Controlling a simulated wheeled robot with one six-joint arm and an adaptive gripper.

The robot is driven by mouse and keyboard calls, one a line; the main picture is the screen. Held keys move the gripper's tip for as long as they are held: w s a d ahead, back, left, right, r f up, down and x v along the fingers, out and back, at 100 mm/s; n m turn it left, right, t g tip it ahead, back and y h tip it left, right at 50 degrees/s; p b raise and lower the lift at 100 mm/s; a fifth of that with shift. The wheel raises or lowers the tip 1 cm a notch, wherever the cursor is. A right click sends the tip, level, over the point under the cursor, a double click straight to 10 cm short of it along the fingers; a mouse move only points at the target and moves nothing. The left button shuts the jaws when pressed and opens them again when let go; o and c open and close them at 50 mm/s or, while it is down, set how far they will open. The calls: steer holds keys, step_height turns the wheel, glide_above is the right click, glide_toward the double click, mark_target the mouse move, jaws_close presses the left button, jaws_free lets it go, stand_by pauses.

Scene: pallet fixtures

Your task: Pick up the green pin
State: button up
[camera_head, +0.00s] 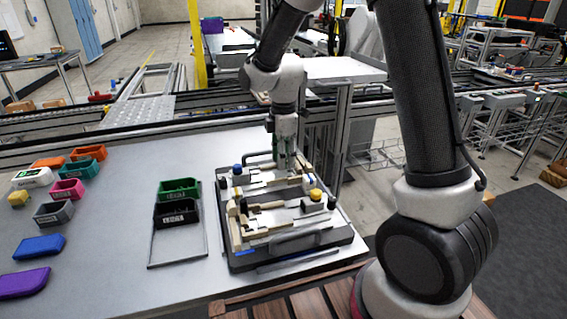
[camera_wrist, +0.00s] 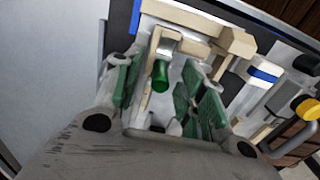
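The green pin (camera_wrist: 161,75) shows in the wrist view as a short dark green cylinder on the beige and grey fixture (camera_wrist: 240,42). My gripper (camera_wrist: 163,80) is open, with one green-padded finger to each side of the pin. There is a gap between the pin and the right finger, and the left finger also looks apart from it. In the head view, my gripper (camera_head: 287,158) points down over the far part of the pallet fixture (camera_head: 240,262). I cannot make out the pin in the head view.
The fixture has a blue knob (camera_head: 238,169), a yellow knob (camera_head: 315,194) and raised beige blocks around my gripper. A tray (camera_head: 152,250) with a green bin (camera_head: 180,189) and a black bin (camera_head: 176,212) lies to its left. Several coloured bins stand farther left, with clear table between.

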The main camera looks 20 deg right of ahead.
jaws_close()
step_height(320, 180, up, 8)
steer(key=shift+d+f, duration=0.45)
steer(key=shift+f, duration=0.5)
steer(key=shift+d+f, duration=0.5)
steer(key=shift+f, duration=0.4)
steer(key=shift+d+f, duration=0.45)
steer(key=shift+f, duration=0.5)
